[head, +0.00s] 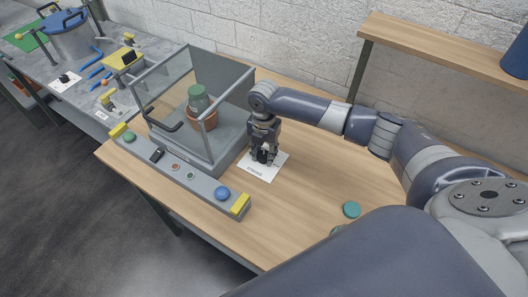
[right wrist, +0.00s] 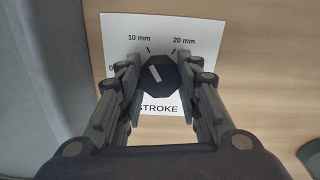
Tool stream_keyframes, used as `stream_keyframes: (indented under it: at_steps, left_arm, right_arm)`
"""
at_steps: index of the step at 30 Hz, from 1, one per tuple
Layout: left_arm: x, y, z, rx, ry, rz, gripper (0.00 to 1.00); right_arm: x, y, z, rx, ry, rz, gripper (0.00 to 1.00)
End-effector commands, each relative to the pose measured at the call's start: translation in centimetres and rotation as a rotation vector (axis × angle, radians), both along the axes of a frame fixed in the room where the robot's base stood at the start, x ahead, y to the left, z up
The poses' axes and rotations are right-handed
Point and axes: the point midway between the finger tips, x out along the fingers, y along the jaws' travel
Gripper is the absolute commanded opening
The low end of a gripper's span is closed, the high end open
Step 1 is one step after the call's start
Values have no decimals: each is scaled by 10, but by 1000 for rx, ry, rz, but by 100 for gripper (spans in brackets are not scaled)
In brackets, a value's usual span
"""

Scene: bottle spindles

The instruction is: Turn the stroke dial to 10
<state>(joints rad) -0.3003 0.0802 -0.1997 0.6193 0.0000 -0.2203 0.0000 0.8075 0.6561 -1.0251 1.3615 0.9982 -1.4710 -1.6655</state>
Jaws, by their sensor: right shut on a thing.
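The stroke dial is a dark, many-sided knob (right wrist: 160,72) on a white card (right wrist: 204,35) marked STROKE, 10 mm and 20 mm, with a 0 partly hidden at the left. The pale pointer mark on the knob tilts up and left, roughly toward the 10 mm tick, perhaps a little left of it. My right gripper (right wrist: 157,78) is shut on the knob, one finger on each side. In the head view my right gripper (head: 264,156) points down over the card (head: 262,168), and the knob is mostly hidden. My left gripper is not in view.
A clear-walled enclosure (head: 228,100) with a green and terracotta item (head: 199,98) inside stands left of the gripper. A control bar (head: 180,172) with buttons runs along its front. A teal disc (head: 351,209) lies on the wooden table (head: 310,190). A shelf (head: 440,60) stands behind.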

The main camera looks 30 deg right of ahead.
Motion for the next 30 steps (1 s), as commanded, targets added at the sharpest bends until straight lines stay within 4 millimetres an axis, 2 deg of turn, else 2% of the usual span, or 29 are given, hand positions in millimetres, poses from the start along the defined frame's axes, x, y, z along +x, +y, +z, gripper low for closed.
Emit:
stream_keyframes:
  at_steps: [5, 6, 8, 20, 23, 30]
  left_arm:
    - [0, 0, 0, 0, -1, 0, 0]
    - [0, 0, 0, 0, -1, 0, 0]
    - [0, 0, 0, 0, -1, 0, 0]
    - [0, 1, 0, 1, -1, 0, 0]
    - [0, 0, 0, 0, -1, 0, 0]
    - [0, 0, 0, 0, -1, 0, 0]
  right_arm:
    - [-1, 1, 0, 2, 2, 0, 8]
    - [-1, 1, 0, 2, 2, 0, 41]
    - [-1, 1, 0, 2, 1, 0, 52]
    - [0, 0, 5, 1, -1, -1, 52]
    - [1, 0, 17, 2, -4, -1, 52]
    - [1, 0, 67, 2, -4, 0, 52]
